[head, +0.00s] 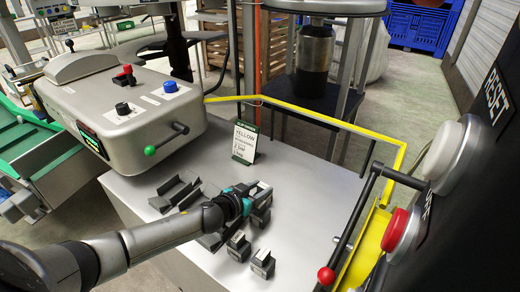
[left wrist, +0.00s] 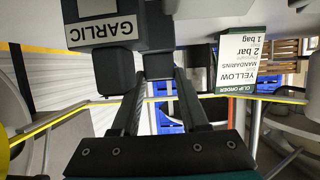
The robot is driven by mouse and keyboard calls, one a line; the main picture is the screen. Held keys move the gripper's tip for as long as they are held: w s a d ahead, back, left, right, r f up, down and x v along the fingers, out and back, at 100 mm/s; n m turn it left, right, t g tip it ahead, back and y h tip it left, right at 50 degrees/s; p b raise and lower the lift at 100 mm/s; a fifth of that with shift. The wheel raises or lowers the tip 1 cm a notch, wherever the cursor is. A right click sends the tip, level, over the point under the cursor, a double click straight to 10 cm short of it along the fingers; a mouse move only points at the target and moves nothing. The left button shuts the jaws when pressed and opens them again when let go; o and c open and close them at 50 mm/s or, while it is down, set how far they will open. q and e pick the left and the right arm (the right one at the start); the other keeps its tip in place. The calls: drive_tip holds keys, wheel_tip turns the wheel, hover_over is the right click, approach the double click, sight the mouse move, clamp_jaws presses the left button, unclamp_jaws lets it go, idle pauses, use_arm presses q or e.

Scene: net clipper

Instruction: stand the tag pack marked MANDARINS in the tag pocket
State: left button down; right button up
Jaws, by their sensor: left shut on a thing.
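My left gripper (head: 262,193) is shut on a dark grey tag pack (left wrist: 157,64), low over the grey bench. Its label is turned away or hidden, so I cannot read its marking. Dark angled holders (head: 176,191) lie left of the gripper; I cannot tell which part is the tag pocket. My right gripper is out of view.
An order card (head: 245,141) reading YELLOW, MANDARINS, 2 bar, 1 bag stands behind the gripper. The clipper housing (head: 130,105) with knobs and a green-tipped lever is at left. A yellow rail (head: 330,120) and a red-knobbed lever (head: 326,275) border the right. The bench's right side is clear.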

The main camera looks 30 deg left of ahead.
use_arm(q)
drive_tip(key=shift+r+p, duration=0.35)
drive_tip(key=shift+r, duration=0.2)
wheel_tip(320, 180, up, 18)
drive_tip(key=r+p, duration=0.1)
drive_tip(key=p, duration=0.7)
drive_tip(key=s+d+r, duration=0.1)
drive_tip(key=d+r, duration=0.2)
drive_tip(key=r, duration=0.3)
drive_tip(key=s+d+r+n+y, duration=0.1)
drive_tip(key=s+d+r, duration=0.1)
drive_tip(key=d+r, duration=0.2)
drive_tip(key=s+d+r, duration=0.2)
drive_tip(key=d+r, duration=0.2)
drive_tip(key=r, duration=0.6)
drive_tip(key=shift+s+r+n+y, duration=0.2)
drive_tip(key=shift+n+y, duration=0.1)
drive_tip(key=shift+y, duration=0.1)
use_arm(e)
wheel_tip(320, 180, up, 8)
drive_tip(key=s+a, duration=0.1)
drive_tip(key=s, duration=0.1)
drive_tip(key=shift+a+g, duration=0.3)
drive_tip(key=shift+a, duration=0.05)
use_arm(q)
drive_tip(key=shift+a+f, duration=0.1)
drive_tip(key=shift+f, duration=0.05)
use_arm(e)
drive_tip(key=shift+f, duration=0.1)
